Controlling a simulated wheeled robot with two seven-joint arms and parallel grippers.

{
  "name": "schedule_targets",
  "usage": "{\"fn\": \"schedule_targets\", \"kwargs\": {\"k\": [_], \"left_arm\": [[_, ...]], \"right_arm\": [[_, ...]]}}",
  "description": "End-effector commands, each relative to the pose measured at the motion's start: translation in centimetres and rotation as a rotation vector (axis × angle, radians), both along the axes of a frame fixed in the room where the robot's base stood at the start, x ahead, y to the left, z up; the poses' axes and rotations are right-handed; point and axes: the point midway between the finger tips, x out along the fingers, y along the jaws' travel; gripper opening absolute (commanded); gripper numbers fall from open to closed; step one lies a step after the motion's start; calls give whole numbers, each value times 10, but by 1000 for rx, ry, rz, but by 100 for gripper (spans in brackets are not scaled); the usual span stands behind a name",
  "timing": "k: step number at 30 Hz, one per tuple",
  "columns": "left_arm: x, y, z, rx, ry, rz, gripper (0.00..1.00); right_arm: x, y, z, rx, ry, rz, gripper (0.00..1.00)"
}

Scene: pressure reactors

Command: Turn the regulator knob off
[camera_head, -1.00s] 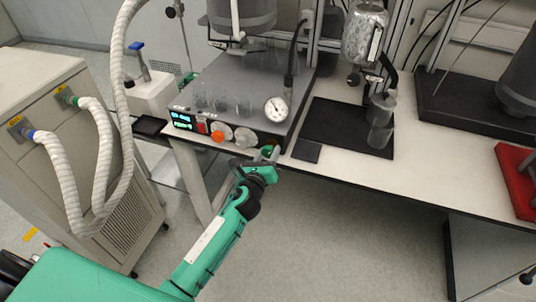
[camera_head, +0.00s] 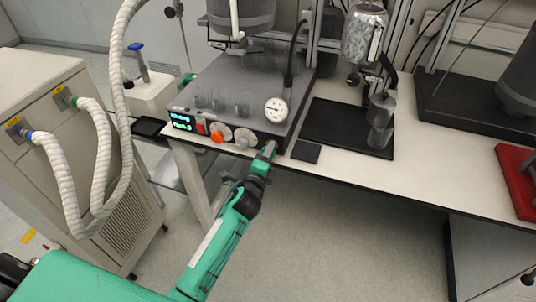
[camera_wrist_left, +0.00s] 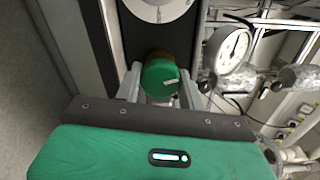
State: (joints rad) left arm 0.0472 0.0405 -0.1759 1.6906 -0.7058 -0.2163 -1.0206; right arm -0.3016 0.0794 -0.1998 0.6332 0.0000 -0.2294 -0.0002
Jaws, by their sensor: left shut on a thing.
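The regulator knob (camera_wrist_left: 160,79) is round and green with a short pale mark on its face. In the wrist view it sits between the two grey fingers of my left gripper (camera_wrist_left: 160,88), which is shut on it. The pale mark lies slanted. In the head view my left gripper (camera_head: 268,150) is at the right end of the reactor's front panel, and it hides most of the knob. My right gripper is not in view.
The grey reactor base (camera_head: 250,80) carries an orange knob (camera_head: 217,137), a pale dial (camera_head: 245,137), a lit display (camera_head: 181,121) and a round gauge (camera_head: 276,109). A black mat (camera_head: 330,125) lies to the right. A hose (camera_head: 122,100) hangs at left.

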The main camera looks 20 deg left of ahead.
Motion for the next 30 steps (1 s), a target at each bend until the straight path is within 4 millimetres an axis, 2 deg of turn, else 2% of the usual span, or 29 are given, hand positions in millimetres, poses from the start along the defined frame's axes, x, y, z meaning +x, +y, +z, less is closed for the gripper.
{"fn": "schedule_targets", "kwargs": {"k": [30], "left_arm": [[0,1,2,-956,35,2,17]], "right_arm": [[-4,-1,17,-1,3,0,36]]}}
